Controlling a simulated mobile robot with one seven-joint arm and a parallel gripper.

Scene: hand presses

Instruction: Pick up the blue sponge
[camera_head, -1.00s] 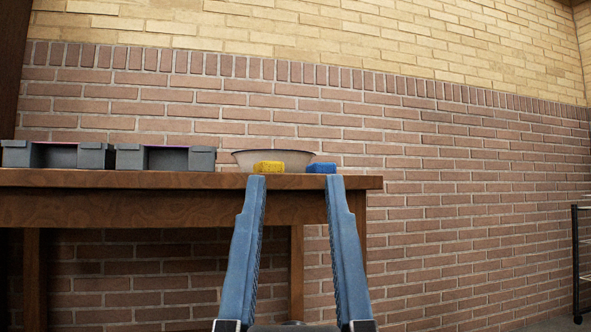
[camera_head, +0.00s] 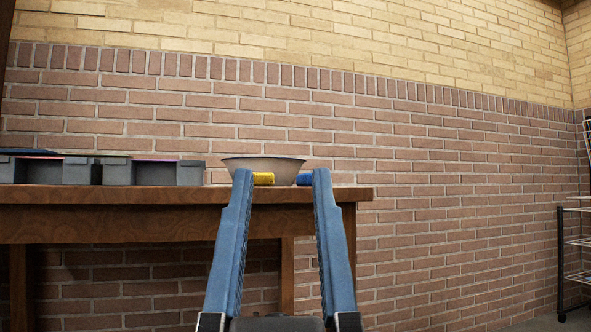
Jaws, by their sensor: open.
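The blue sponge (camera_head: 304,179) lies on the wooden table (camera_head: 150,196) near its right end. My right finger covers part of it. My gripper (camera_head: 281,176) is open and empty, with its two long blue fingers pointing up in the picture toward the table. The sponge shows just left of the right fingertip. How far the fingertips are from the sponge I cannot tell.
A yellow sponge (camera_head: 264,179) lies left of the blue one, partly behind my left fingertip. A grey bowl (camera_head: 262,165) stands behind both. Two grey open bins (camera_head: 153,172) (camera_head: 48,170) stand at the left. A wire rack (camera_head: 574,245) is at the far right.

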